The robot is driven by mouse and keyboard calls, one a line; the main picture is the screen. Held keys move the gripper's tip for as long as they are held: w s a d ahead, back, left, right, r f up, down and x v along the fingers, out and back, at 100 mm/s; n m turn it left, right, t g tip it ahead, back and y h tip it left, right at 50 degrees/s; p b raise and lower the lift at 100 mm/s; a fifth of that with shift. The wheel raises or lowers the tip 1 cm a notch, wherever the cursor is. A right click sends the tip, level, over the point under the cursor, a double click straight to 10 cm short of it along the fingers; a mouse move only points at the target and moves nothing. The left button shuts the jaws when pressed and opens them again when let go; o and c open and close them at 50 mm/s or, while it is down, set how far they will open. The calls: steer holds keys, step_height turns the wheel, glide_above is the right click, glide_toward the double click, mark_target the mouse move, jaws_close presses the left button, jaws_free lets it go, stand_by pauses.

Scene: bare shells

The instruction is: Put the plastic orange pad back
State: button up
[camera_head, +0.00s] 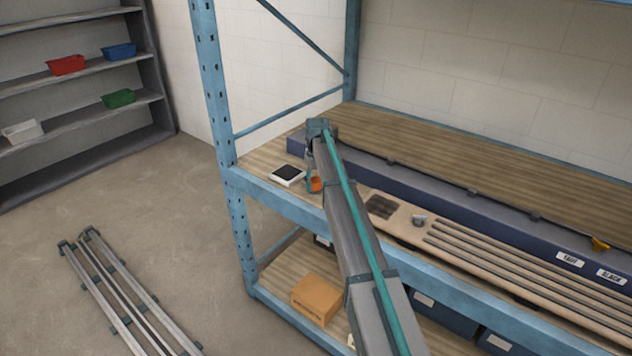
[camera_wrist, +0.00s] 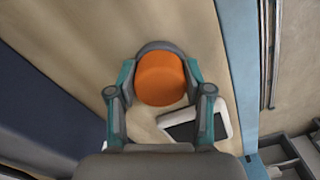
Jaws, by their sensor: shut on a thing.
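The orange pad (camera_wrist: 160,79) is round and sits between the fingers of my gripper (camera_wrist: 160,92) in the wrist view. My gripper is shut on it. In the head view the orange pad (camera_head: 315,184) shows as a small patch beside my arm, over the wooden shelf (camera_head: 262,158) near its front edge. My arm hides part of the gripper there. I cannot tell whether the pad touches the shelf. A white-framed dark square tray (camera_head: 287,175) lies on the shelf just left of the pad; it also shows in the wrist view (camera_wrist: 222,112), partly behind a finger.
A long blue box (camera_head: 450,196) runs along the shelf behind. A beige board (camera_head: 403,215) with a dark grid and rods lies to the right. A blue upright (camera_head: 213,90) stands at left. A cardboard box (camera_head: 316,300) sits on the lower shelf.

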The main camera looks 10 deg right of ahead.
mark_target(316, 180)
steer(key=shift+f, duration=0.15)
steer(key=o, duration=1.3)
step_height(316, 180, up, 12)
steer(key=b, duration=0.3)
steer(key=shift+d+r, duration=0.1)
steer(key=shift+r, duration=0.1)
